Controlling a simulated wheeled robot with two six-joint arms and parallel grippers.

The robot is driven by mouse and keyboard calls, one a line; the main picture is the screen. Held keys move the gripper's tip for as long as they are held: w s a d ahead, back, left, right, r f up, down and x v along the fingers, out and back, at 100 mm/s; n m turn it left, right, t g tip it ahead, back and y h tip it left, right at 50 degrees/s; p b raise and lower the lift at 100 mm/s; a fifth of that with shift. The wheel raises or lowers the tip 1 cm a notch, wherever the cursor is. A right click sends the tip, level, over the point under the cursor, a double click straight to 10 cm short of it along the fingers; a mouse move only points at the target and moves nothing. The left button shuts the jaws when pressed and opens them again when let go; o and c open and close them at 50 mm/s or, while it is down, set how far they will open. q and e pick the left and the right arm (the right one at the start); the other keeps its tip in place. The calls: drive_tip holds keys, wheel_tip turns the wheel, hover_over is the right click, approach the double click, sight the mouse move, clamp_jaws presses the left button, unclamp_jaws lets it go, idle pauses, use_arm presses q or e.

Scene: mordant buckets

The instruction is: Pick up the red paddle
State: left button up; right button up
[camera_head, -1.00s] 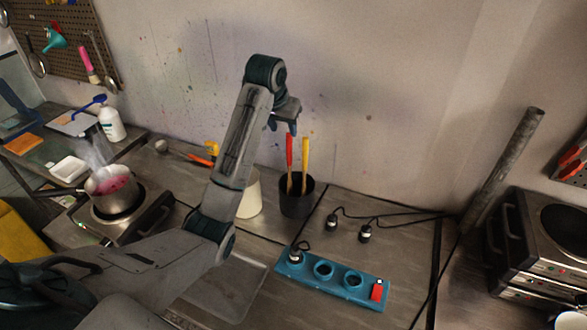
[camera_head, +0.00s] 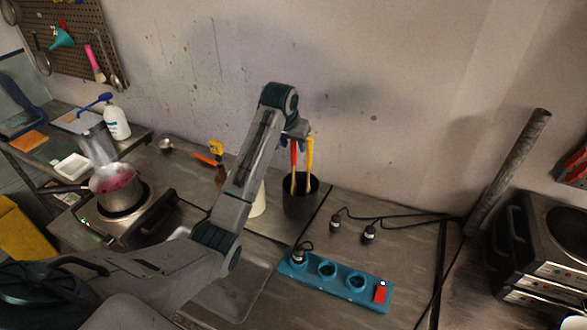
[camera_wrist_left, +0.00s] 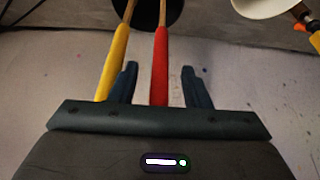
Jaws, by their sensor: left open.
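The red paddle (camera_head: 294,158) stands upright in a dark cup (camera_head: 300,204) on the bench, beside a yellow paddle (camera_head: 309,155). My left gripper (camera_head: 296,138) is at the top of the red handle in the head view. In the left wrist view, my left gripper (camera_wrist_left: 158,85) is open, with the red handle (camera_wrist_left: 160,62) between its two fingers. The yellow handle (camera_wrist_left: 114,60) lies just outside the finger on the left. Whether a finger touches either handle I cannot tell. My right gripper is not in view.
A white container (camera_head: 259,203) stands left of the cup, partly behind my arm. A blue power strip (camera_head: 336,280) and black cables lie in front. A steaming pot (camera_head: 118,190) sits on a burner at the left. A wall rises behind.

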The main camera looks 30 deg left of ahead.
use_arm(q)
drive_tip(key=shift+x, duration=0.85)
drive_tip(key=shift+r, duration=0.1)
clamp_jaws()
drive_tip(key=shift+r, duration=0.1)
drive_tip(key=shift+r+b, duration=0.35)
drive_tip(key=shift+r, duration=0.05)
wheel_tip(320, 180, up, 8)
drive_tip(key=b, duration=0.3)
drive_tip(key=shift+r, duration=0.55)
